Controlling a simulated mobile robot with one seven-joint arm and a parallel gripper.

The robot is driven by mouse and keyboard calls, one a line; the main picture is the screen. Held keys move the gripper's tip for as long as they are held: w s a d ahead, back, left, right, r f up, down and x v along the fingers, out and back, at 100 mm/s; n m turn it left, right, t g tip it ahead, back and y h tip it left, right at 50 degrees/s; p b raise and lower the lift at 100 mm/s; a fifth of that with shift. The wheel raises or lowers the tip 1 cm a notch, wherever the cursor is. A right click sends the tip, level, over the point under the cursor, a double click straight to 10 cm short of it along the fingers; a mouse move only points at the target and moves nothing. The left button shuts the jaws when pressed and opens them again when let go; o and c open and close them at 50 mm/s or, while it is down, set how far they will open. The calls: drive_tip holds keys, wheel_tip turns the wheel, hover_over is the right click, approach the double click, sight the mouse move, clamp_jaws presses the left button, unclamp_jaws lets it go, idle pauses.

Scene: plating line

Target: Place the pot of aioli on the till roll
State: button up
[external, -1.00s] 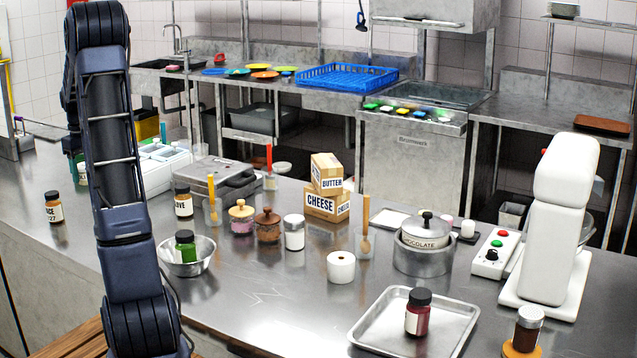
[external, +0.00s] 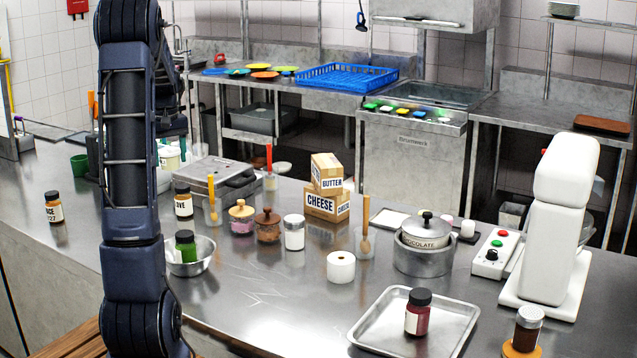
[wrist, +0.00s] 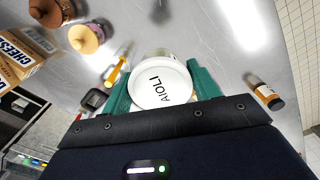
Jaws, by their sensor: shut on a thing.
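The pot of aioli shows its white lid, printed AIOLI (wrist: 162,86), in the wrist view. My gripper (wrist: 160,90) is shut on it, with one teal finger on each side. In the external view my gripper (external: 172,130) is partly hidden behind my arm, and the pot (external: 169,157) shows just right of the arm. The till roll (external: 341,268) is a white cylinder standing upright on the steel counter, well to the right of my gripper. Its top is bare.
A lidded brown jar (external: 268,228), a white jar (external: 294,236) and the cheese box (external: 326,206) stand behind and left of the roll. A tumbler with a wooden utensil (external: 364,240) is close on its right. A metal tray (external: 372,328) lies in front.

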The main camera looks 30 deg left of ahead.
drive_tip(key=w+d+r+m, duration=0.1)
drive_tip(key=w+d+m, duration=0.45)
drive_tip(key=d, duration=0.85)
wheel_tip(320, 180, up, 3)
drive_tip(key=m, duration=0.8)
hover_over(341, 258)
wheel_tip(341, 258, down, 20)
drive_tip(key=shift+f, duration=0.1)
drive_tip(key=shift+f, duration=0.1)
drive_tip(key=o, duration=1)
